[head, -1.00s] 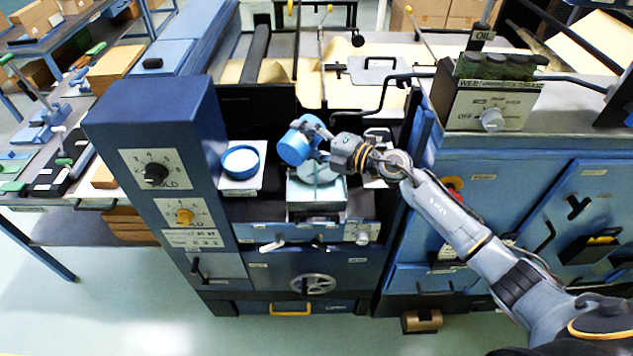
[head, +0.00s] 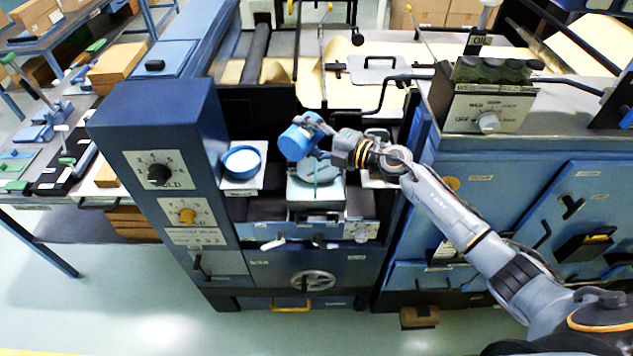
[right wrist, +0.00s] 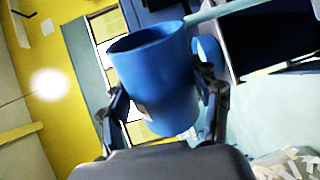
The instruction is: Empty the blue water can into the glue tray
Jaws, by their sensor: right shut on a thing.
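The blue water can (head: 297,143) is in my right gripper (head: 318,128), tilted on its side above the back left of the glue tray (head: 301,190). The tray is a pale, open box holding greyish contents and a thin upright strip. In the right wrist view, the fingers of my right gripper (right wrist: 160,108) are shut around the can (right wrist: 152,75), one on each side. The can's open mouth faces the upper left there. I cannot see any water or stream. My left gripper is not in view.
A round blue-rimmed dish (head: 241,162) sits on a white plate left of the tray. The tall blue dial cabinet (head: 160,170) stands further left, and a blue cabinet (head: 490,200) stands right. A bent dark rod (head: 384,92) is behind my wrist.

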